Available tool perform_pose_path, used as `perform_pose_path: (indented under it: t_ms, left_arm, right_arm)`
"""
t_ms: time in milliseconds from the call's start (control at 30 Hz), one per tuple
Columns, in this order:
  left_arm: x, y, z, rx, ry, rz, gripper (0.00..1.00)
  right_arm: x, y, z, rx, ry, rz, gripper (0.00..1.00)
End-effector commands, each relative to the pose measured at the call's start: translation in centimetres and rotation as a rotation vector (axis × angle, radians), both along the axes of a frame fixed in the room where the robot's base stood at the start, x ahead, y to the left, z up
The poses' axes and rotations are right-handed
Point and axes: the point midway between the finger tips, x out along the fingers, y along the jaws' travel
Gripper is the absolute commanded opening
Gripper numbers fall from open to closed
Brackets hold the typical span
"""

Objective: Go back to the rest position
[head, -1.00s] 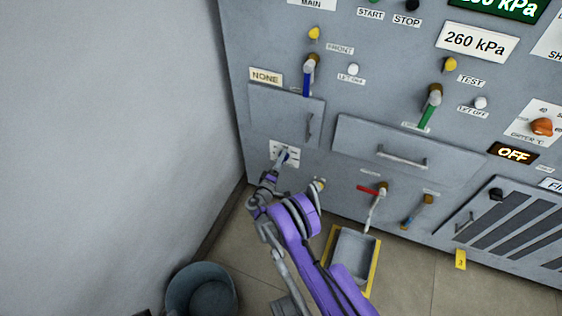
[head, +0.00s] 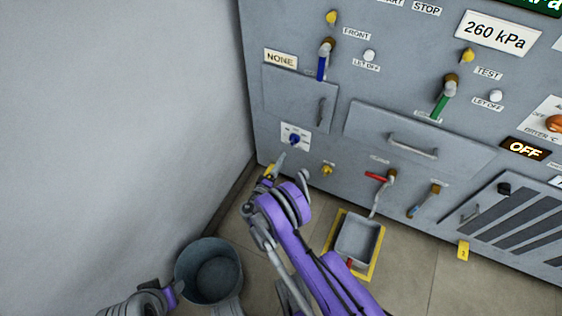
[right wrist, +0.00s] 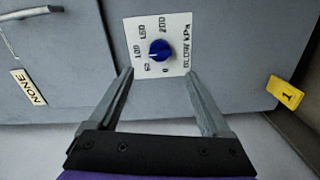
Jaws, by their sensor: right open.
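My right gripper (head: 279,162) is in front of the grey cabinet's lower left part, seen nearly edge-on in the head view. In the right wrist view its two fingers (right wrist: 159,78) are apart with nothing between them. A blue knob (right wrist: 160,50) on a white dial plate (right wrist: 137,30) lies just beyond the fingertips, clear of them. The knob also shows in the head view (head: 294,139). Grey and purple parts of my left arm show at the bottom left of the head view; its fingers do not show.
The grey cabinet (head: 300,200) carries handles, valves and drawers. A grey bucket (head: 235,270) stands on the floor by the left wall (head: 120,130). A grey tray (head: 357,240) on a yellow-edged floor patch sits under a red-handled tap (head: 376,177).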

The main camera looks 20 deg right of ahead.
Motion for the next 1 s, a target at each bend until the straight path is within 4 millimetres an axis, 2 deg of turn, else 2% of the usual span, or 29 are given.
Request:
perform_pose_path:
  t_ms: [333,467,600,733,867,1000]
  left_arm:
    - [0.0,0.0,0.0,0.0,0.0,0.0,0.5]
    - [0.0,0.0,0.0,0.0,0.0,0.0,0.5]
    - [0.0,0.0,0.0,0.0,0.0,0.0,0.5]
    - [0.0,0.0,0.0,0.0,0.0,0.0,0.5]
    - [0.0,0.0,0.0,0.0,0.0,0.0,0.5]
    - [0.0,0.0,0.0,0.0,0.0,0.0,0.5]
  right_arm:
    - [0.0,0.0,0.1,0.001,0.001,-0.001,0.82]
    - [0.3,-0.5,1.1,0.03,0.014,-0.012,0.82]
    - [0.7,-1.5,4.0,0.119,0.058,-0.042,0.82]
    - [0.2,-2.6,7.3,0.234,0.111,-0.077,0.82]
    - [-1.2,-3.3,10.5,0.352,0.161,-0.106,0.82]
    - [-3.7,-3.8,13.6,0.479,0.211,-0.134,0.82]
